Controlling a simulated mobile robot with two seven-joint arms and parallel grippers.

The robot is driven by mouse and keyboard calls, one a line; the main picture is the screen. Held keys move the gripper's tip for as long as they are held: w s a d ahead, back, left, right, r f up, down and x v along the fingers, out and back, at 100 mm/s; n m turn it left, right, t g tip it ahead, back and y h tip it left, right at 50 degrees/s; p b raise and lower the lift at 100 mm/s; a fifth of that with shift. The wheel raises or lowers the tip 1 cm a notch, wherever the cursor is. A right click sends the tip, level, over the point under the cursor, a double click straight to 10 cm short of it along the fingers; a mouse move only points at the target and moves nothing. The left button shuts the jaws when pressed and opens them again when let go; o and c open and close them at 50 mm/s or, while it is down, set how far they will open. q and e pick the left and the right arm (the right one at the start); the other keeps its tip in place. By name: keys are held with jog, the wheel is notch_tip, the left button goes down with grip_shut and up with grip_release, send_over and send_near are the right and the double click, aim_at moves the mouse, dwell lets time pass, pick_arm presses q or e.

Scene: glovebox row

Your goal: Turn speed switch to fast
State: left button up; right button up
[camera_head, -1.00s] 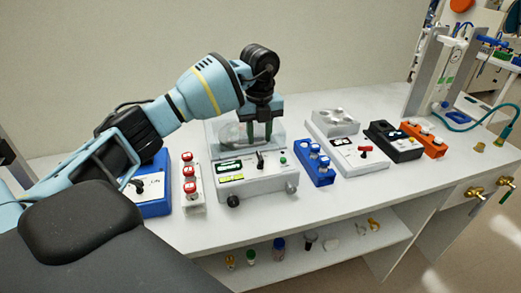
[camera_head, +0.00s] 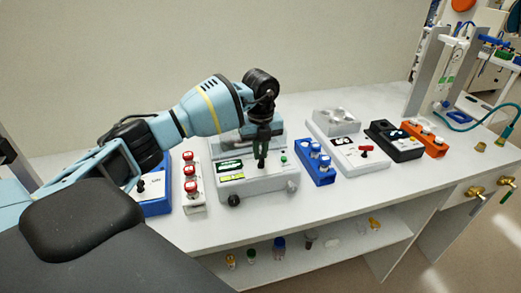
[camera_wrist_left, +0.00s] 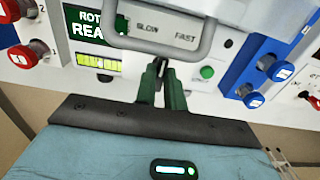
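The white machine (camera_head: 265,186) with the speed switch stands at the middle of the bench. In the left wrist view its panel shows the labels SLOW and FAST (camera_wrist_left: 186,38) and a green button (camera_wrist_left: 207,73). My left gripper (camera_head: 262,153) points down at the front panel, where the black switch lever stands. In the left wrist view its two green fingers (camera_wrist_left: 161,75) are close together just below the labels, with a dark narrow piece between them that looks like the lever. The fingers hide most of it, so I cannot tell whether they press on it. My right gripper is not in view.
A grey U-shaped handle (camera_wrist_left: 165,57) crosses in front of the labels, close to the fingers. A red-knobbed box (camera_head: 191,190) stands left of the machine, and a blue box (camera_head: 316,168) stands right. The bench front edge is clear.

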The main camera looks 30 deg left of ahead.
aim_at(261, 154)
pick_arm(q)
grip_shut()
jog(key=shift+w+d+m, duration=0.1)
jog(key=shift+m, duration=2.8)
jog(key=o, duration=0.7)
grip_release()
jog(key=shift+c, duration=0.2)
jog(key=shift+r, duration=0.1)
jog(key=shift+r, duration=3.85)
